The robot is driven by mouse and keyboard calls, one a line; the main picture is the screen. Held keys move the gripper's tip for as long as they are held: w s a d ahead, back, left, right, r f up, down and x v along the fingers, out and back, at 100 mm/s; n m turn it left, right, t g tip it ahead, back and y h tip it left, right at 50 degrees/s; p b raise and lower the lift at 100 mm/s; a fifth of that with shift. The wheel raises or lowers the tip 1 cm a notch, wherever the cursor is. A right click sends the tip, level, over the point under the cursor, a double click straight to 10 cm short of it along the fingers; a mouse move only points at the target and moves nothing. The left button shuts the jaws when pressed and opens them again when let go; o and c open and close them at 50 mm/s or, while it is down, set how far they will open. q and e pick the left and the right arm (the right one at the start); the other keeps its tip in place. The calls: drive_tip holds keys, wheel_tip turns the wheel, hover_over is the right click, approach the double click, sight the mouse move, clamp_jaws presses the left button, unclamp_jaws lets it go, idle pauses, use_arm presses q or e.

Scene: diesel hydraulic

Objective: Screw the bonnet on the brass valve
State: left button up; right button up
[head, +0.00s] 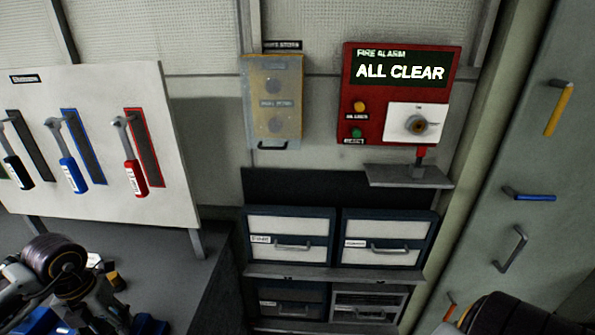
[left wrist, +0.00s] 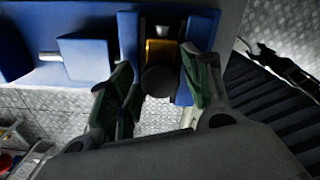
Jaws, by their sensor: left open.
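My left gripper (left wrist: 157,78) is open in the left wrist view, with one green-padded finger on each side of a brass-coloured part (left wrist: 161,50). This part sits in a blue holder (left wrist: 128,38) and may be the brass valve. A dark round piece (left wrist: 160,81) is at its near end, between the fingers; I cannot tell whether it is the bonnet or whether the fingers touch it. In the head view my left arm reaches over the bench at lower left, beside a small yellowish part (head: 117,281). My right gripper is not in view.
A grey bench (head: 165,262) carries blue blocks (head: 150,325). A white panel (head: 95,135) with coloured-handled tools stands behind it. A red fire alarm box (head: 375,75) reads ALL CLEAR. Drawers (head: 290,228) are below it, and a grey door (head: 530,190) with several handles is at right.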

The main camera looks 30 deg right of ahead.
use_arm(q)
drive_tip(key=c, duration=0.8)
drive_tip(key=shift+m, duration=5.7)
drive_tip(key=shift+m, duration=1.7)
